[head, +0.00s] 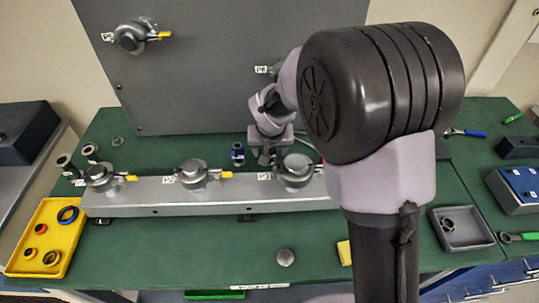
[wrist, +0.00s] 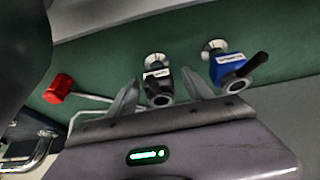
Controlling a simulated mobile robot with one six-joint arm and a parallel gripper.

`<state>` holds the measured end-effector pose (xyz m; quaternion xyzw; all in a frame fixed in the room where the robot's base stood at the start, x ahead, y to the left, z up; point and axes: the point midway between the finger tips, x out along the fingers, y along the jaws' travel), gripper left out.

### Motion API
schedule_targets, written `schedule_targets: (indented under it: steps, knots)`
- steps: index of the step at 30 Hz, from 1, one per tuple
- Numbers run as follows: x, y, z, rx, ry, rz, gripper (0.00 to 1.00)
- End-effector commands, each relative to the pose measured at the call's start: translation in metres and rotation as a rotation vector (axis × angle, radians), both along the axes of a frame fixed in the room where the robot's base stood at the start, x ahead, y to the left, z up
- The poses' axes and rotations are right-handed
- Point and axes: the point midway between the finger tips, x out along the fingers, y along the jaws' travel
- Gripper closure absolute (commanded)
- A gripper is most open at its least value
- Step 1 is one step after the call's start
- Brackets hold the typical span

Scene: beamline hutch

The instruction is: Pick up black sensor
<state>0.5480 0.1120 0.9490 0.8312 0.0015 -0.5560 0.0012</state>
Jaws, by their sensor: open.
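The black sensor (wrist: 158,86), with a white label and a round silver end, shows in the wrist view between the two fingers of my gripper (wrist: 160,78). The fingers are spread, one on each side of it, and I cannot tell whether they touch it. A blue sensor (wrist: 230,70) with a white label and a black lever lies just right of the right finger. In the head view my gripper (head: 268,154) is low over the green bench, behind the rail. The blue sensor (head: 238,154) stands left of it. The black sensor is not clear there, mostly hidden by my gripper.
A grey rail (head: 150,197) with several round valve-like fittings runs in front of my gripper. A grey panel (head: 215,80) rises behind. A yellow tray (head: 45,235) with rings is at left, a grey tray (head: 462,228) at right. A red block (wrist: 58,89) lies left in the wrist view.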

Motion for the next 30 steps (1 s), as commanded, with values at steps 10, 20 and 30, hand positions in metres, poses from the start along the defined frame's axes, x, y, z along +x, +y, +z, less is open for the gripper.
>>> schedule_targets:
  steps: [10, 20, 30]
  knots:
    - [0.000, 0.000, 0.001, 0.000, 0.000, 0.000, 0.75]
    - [0.000, 0.000, 0.002, 0.000, -0.001, 0.000, 1.00]
    - [0.001, 0.000, 0.069, 0.001, -0.004, -0.001, 1.00]
